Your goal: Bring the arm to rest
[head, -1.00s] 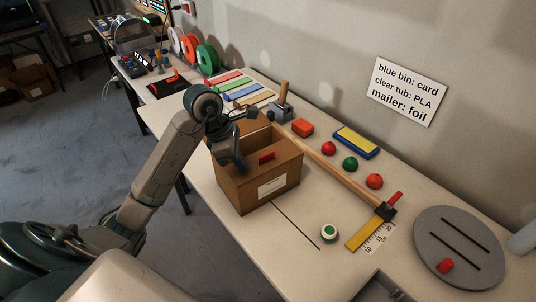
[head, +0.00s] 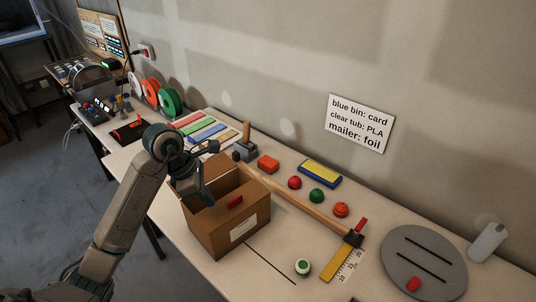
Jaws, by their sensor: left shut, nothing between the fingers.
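My left arm comes in from the left in the head view. Its gripper (head: 203,192) is over the open top of a brown cardboard box (head: 232,228), near its left side. The gripper is shut with nothing in it. My right gripper is not in view.
Right of the box lie a clamp bar (head: 310,208), red, green and orange balls, a yellow-blue block (head: 320,172) and a grey slotted disc (head: 424,262). A green-white button (head: 302,267) sits in front. The wall bounds the bench.

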